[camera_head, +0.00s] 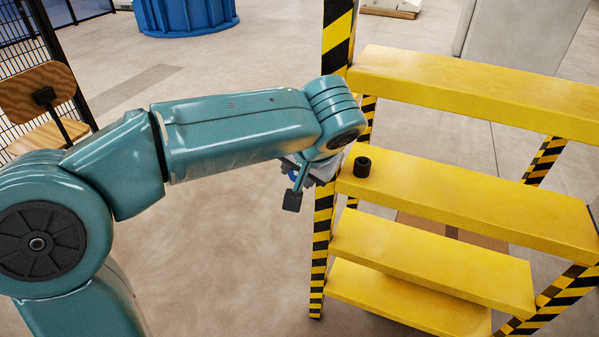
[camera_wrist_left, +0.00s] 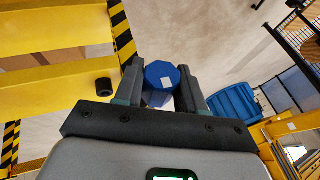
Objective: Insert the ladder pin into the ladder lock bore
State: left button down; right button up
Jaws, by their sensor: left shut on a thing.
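The rest of the pin is hidden. In the head view my left gripper (camera_head: 298,192) hangs mostly behind my wrist, just left of the striped ladder post. The ladder lock bore seems to be the short black cylinder (camera_head: 362,167) on the left end of a yellow step. It also shows in the left wrist view (camera_wrist_left: 104,87), left of the gripper and apart from the pin. My right gripper is out of view.
The yellow ladder (camera_head: 455,200) with black-striped posts fills the right side. A blue drum (camera_head: 186,15) stands at the back, and a wooden chair (camera_head: 38,92) and black mesh fence are at the left. The floor left of the ladder is clear.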

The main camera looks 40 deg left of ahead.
pick_arm(q)
jog(key=shift+s+a, duration=0.1)
jog(key=shift+r, duration=0.1)
jog(key=shift+w+a+p, duration=0.15)
jog(key=shift+w+p, duration=0.25)
jog(key=shift+w, duration=0.25)
jog(key=w, duration=0.1)
jog(key=w+p, duration=0.1)
jog(key=w, duration=0.1)
jog(key=shift+w+a+p, duration=0.15)
jog(key=shift+a+p, duration=0.15)
jog(key=shift+a, duration=0.05)
jog(key=shift+w+a, duration=0.15)
jog(key=shift+w, duration=0.4)
